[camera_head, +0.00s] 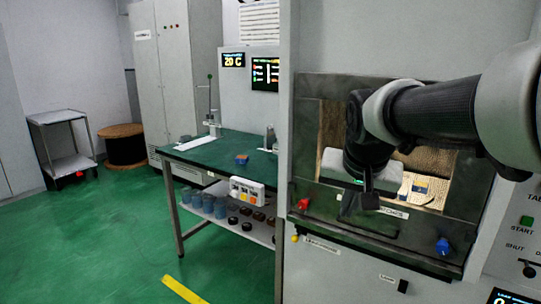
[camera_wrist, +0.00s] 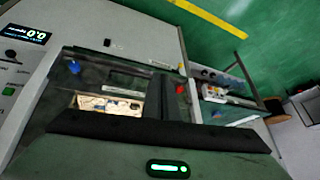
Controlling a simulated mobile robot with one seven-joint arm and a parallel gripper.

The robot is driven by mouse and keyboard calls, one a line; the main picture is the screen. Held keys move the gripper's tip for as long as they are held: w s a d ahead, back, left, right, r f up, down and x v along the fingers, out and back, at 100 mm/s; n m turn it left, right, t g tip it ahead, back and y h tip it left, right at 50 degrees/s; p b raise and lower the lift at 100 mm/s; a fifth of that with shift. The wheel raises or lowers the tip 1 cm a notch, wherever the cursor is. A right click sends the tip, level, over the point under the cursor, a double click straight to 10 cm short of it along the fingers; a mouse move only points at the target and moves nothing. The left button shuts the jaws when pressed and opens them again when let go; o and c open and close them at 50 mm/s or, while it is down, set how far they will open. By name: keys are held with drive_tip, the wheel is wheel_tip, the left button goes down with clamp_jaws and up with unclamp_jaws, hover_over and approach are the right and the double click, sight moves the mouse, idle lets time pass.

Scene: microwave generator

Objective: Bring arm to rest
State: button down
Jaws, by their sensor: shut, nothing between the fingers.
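My arm reaches in from the right in the head view and bends down in front of the lit chamber opening (camera_head: 429,190) of the grey cabinet (camera_head: 340,268). My gripper (camera_head: 359,205) hangs at the end of it, dark, pointing down, shut and empty. It overlaps the lower frame of the opening in the picture; I cannot tell whether it touches. The wrist view shows the lit opening (camera_wrist: 108,106) too, with small items inside. My arm hides part of the chamber.
A red knob (camera_head: 303,204) and a blue knob (camera_head: 443,246) sit on the cabinet's front frame. To the left stands a green-topped table (camera_head: 222,150) with blue cups (camera_head: 208,203) on its lower shelf. A trolley (camera_head: 70,163) stands farther back.

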drive_tip(key=s+a+f+n, duration=0.1)
drive_tip(key=s+f+n, duration=0.15)
drive_tip(key=s, duration=0.65)
drive_tip(key=s+a+f+n, duration=0.1)
drive_tip(key=s+f, duration=0.2)
drive_tip(key=s, duration=0.7)
wheel_tip(320, 180, up, 21)
drive_tip(key=p, duration=2.1)
drive_tip(key=shift+s+g+y, duration=0.15)
drive_tip(key=shift+g+y, duration=0.15)
drive_tip(key=shift+y, duration=0.1)
drive_tip(key=c, duration=2.5)
unclamp_jaws()
drive_tip(key=shift+d+f+n, duration=0.1)
drive_tip(key=shift+n, duration=0.15)
